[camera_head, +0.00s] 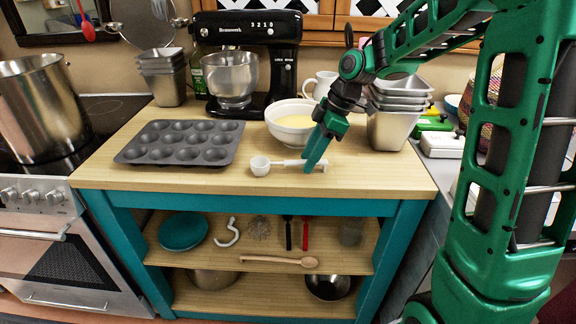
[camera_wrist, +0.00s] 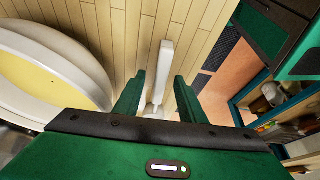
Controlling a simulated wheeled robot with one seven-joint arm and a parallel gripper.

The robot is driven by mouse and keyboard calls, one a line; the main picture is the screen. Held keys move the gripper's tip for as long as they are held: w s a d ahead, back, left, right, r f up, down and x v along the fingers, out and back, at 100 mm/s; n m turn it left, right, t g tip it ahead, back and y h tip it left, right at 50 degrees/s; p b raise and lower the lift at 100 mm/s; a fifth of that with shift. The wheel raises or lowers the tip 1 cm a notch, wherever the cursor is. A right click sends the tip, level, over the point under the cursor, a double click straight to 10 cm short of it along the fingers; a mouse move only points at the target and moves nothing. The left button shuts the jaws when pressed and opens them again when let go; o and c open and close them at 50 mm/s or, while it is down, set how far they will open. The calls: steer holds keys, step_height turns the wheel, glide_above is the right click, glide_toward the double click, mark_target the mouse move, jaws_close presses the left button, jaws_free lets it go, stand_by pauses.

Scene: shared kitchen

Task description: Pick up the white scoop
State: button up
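The white scoop (camera_head: 260,166) lies on the wooden counter top in front of the cream bowl, its cup to the left and its handle to the right. My gripper (camera_head: 313,163) points down over the handle, and its green fingers hide part of it. In the wrist view the white handle (camera_wrist: 162,75) runs between the two fingertips (camera_wrist: 159,76), with a gap on each side. The fingers are open and hold nothing. The scoop's cup is mostly hidden behind my gripper body in that view.
A white bowl of yellow contents (camera_head: 293,133) stands just behind the handle; its rim (camera_wrist: 85,60) is close to my gripper. A grey muffin tin (camera_head: 180,157) lies left. Metal tins (camera_head: 391,128) stand right. The counter's front edge is near, with bare wood before the scoop.

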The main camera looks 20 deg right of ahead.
jaws_close()
steer(key=shift+r, duration=0.1)
steer(key=shift+r, duration=0.55)
steer(key=r, duration=0.3)
steer(key=shift+s+a+r, duration=0.3)
steer(key=shift+a, duration=0.1)
steer(key=s+a+r, duration=0.6)
steer(key=s+a, duration=0.1)
steer(key=a, duration=0.1)
steer(key=shift+r, duration=0.1)
